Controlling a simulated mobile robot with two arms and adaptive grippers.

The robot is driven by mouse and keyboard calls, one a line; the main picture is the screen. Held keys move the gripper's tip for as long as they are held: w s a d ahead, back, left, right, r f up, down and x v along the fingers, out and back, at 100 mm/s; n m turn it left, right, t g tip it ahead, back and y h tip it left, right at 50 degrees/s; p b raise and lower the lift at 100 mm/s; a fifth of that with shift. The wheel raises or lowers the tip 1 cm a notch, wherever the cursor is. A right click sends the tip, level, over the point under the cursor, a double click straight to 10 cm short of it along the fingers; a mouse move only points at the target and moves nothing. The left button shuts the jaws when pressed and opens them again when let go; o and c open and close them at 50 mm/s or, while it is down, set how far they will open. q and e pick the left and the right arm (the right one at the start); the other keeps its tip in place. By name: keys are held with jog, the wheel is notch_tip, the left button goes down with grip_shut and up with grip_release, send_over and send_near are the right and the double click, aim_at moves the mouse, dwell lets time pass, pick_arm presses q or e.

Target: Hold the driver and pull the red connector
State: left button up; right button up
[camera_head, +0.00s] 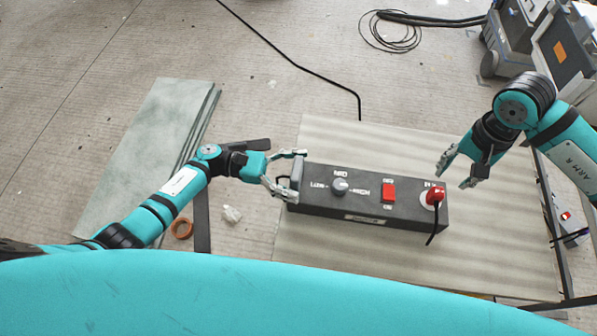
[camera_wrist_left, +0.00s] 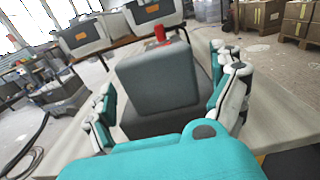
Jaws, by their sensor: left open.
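The driver (camera_head: 362,205), a dark grey box with a grey knob (camera_head: 339,186) and a red rocker switch (camera_head: 389,192), lies on the table. The red connector (camera_head: 435,195) sits in a pale round socket at its right end, with a black cable hanging from it. My left gripper (camera_head: 291,176) is open around the driver's left end, a finger on each side. In the left wrist view the driver's end (camera_wrist_left: 160,80) stands between the spread fingers, with gaps visible. My right gripper (camera_head: 454,178) is open and empty, above and right of the connector.
The pale table board (camera_head: 470,265) has free room around the driver. A greenish panel (camera_head: 145,150) lies at the left, with an orange tape roll (camera_head: 182,229) and a clear crumpled piece (camera_head: 231,214) nearby. Grey cases (camera_head: 515,35) stand at the top right. A black cable (camera_head: 290,55) crosses the floor.

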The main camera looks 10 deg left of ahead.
aim_at(440, 191)
pick_arm(q)
jog(key=shift+d, duration=0.4)
jog(key=shift+c, duration=0.2)
jog(key=c, duration=1.7)
pick_arm(e)
jog(key=shift+o, duration=0.4)
pick_arm(q)
jog(key=shift+c, duration=0.2)
pick_arm(e)
jog(key=shift+o, duration=1.1)
jog(key=n, duration=0.2)
jog(key=f+n, duration=0.1)
jog(key=shift+f+n, duration=0.1)
jog(key=shift+n, duration=0.3)
jog(key=n, duration=0.1)
jog(key=f+n, duration=0.1)
jog(key=n, duration=0.1)
jog(key=shift+n, duration=0.3)
jog(key=shift+f, duration=0.1)
jog(key=shift+f, duration=4.45)
